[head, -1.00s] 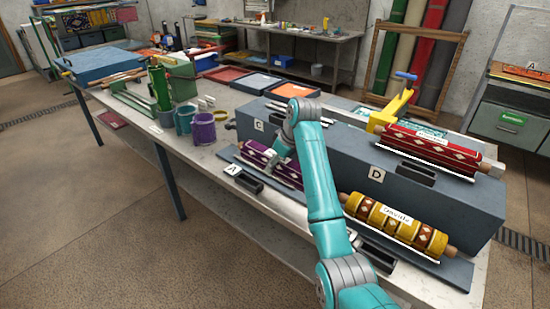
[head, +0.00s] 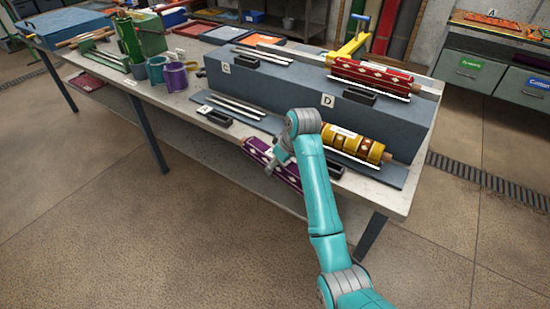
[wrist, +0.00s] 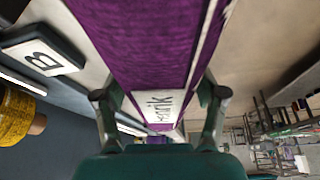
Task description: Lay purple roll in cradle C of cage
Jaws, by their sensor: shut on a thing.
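The purple roll (head: 258,148) with a pale pattern is in my gripper (head: 280,160), out by the front edge of the bench. In the wrist view the purple roll (wrist: 150,45) runs between both fingers (wrist: 160,112), which are shut on its white name tag. Cradle C, with its C label (head: 225,66), is at the left of the upper level of the grey stepped cage (head: 290,86). Its pale rails (head: 262,55) are empty. My arm hides part of the roll.
Cradle A (head: 240,108), lower left, is empty. A red roll (head: 370,75) lies in cradle D, upper right. A yellow roll (head: 355,145) lies on the lower right; the B label (wrist: 42,58) shows in the wrist view. Cups (head: 175,76) stand left of the cage.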

